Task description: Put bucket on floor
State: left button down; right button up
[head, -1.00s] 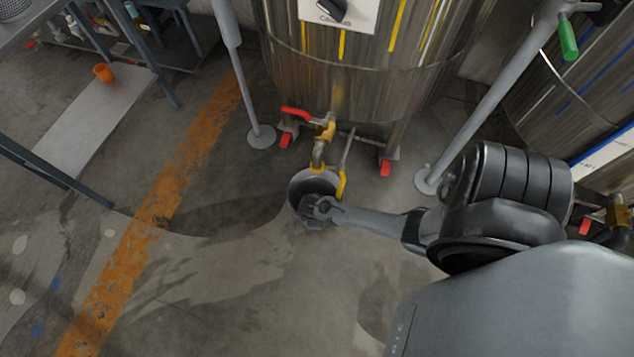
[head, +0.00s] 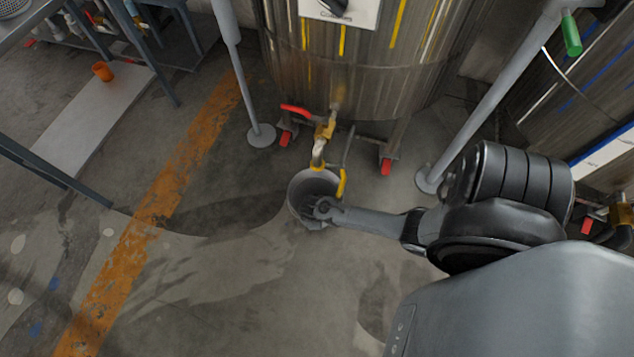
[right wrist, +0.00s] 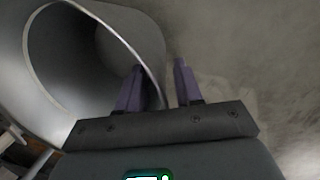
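A grey metal bucket (head: 294,203) is under the brass outlet valve (head: 319,152) of the middle steel tank in the head view. I cannot tell whether it hangs or rests on something. My right gripper (head: 318,208) is at the bucket's near right side and hides part of it. In the right wrist view the bucket (right wrist: 153,35) fills the upper left, its mouth facing the camera. The gripper's two purple fingers (right wrist: 157,85) are apart, one over the bucket's opening and one outside its wall, with the rim between them. My left gripper is not in view.
The steel tank (head: 375,80) stands behind the bucket, with a red-handled lever (head: 296,111) above. Grey posts with round feet (head: 262,136) stand on both sides. The concrete floor (head: 220,270) in front is clear. An orange cup (head: 102,72) stands on a board at left.

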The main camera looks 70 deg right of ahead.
jog(key=s+a+r+t+p, duration=0.1)
jog(key=a+r, duration=0.4)
jog(key=r, duration=0.9)
jog(key=s+a+r+m+t+y+p, duration=0.1)
jog(key=a+r+p, duration=0.3)
jog(key=r, duration=1)
jog(key=a+r+m+t+y+p, duration=0.1)
jog(key=a+r, duration=0.5)
jog(key=r, duration=0.8)
jog(key=shift+s+t+p, duration=0.4)
jog(key=shift+t+p, duration=0.1)
jog(key=shift+p, duration=0.7)
jog(key=shift+r, duration=0.1)
notch_tip(320, 180, up, 61)
jog(key=p, duration=6.1)
notch_tip(320, 180, down, 75)
jog(key=b, duration=7.5)
